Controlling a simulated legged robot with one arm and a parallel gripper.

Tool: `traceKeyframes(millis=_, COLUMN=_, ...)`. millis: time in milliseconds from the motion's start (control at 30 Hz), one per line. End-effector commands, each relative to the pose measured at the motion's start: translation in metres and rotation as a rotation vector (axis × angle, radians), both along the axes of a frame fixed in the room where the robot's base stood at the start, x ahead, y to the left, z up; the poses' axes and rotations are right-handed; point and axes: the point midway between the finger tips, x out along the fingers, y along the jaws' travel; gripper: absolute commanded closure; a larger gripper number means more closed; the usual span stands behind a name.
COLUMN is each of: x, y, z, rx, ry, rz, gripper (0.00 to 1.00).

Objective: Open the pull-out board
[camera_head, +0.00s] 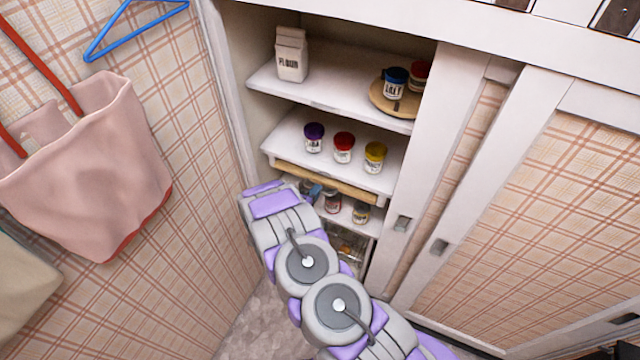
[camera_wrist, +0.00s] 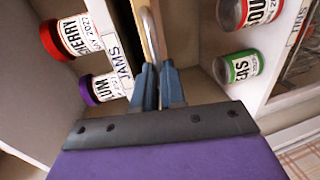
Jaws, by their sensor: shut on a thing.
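The pull-out board (camera_head: 335,185) is a thin light-wood board under the middle shelf of the open cabinet. In the wrist view its wooden edge (camera_wrist: 141,22) runs upright, with a curved metal handle (camera_wrist: 154,32) on it. My gripper (camera_head: 316,191) is at the board's front edge, left of its middle. In the wrist view the blue fingers of my gripper (camera_wrist: 158,72) are shut on the handle, and they hide its near end. The board looks roughly flush with the shelf front; its depth behind the edge is hidden.
Several jars stand on the shelf above (camera_head: 290,150) and on the shelf below. A flour carton (camera_head: 291,54) and a round tray (camera_head: 378,98) sit on top. A sliding door (camera_head: 430,130) bounds the right, and a pink bag (camera_head: 95,165) hangs at left.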

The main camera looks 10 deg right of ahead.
Motion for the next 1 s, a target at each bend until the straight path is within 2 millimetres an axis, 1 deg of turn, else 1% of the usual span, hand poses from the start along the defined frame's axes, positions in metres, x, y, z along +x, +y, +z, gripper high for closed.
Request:
traceKeyframes(millis=33, x=-0.014, y=0.011, z=-0.003, rx=0.001, ry=0.013, rz=0.006, gripper=1.00)
traceKeyframes(millis=200, x=-0.057, y=0.042, z=-0.004, rx=-0.002, ry=0.012, rz=0.008, gripper=1.00)
traceKeyframes(millis=400, x=-0.100, y=0.072, z=-0.005, rx=0.000, ry=0.011, rz=0.006, gripper=1.00)
traceKeyframes(millis=500, x=-0.117, y=0.084, z=-0.005, rx=0.000, ry=0.012, rz=0.005, gripper=1.00)
traceKeyframes(millis=600, x=-0.130, y=0.093, z=-0.005, rx=0.001, ry=0.011, rz=0.003, gripper=1.00)
traceKeyframes(millis=733, x=-0.142, y=0.101, z=-0.004, rx=0.002, ry=0.011, rz=0.001, gripper=1.00)
traceKeyframes(millis=867, x=-0.148, y=0.105, z=-0.004, rx=0.003, ry=0.011, rz=0.000, gripper=1.00)
traceKeyframes(millis=1000, x=-0.150, y=0.106, z=-0.004, rx=0.004, ry=0.011, rz=0.000, gripper=1.00)
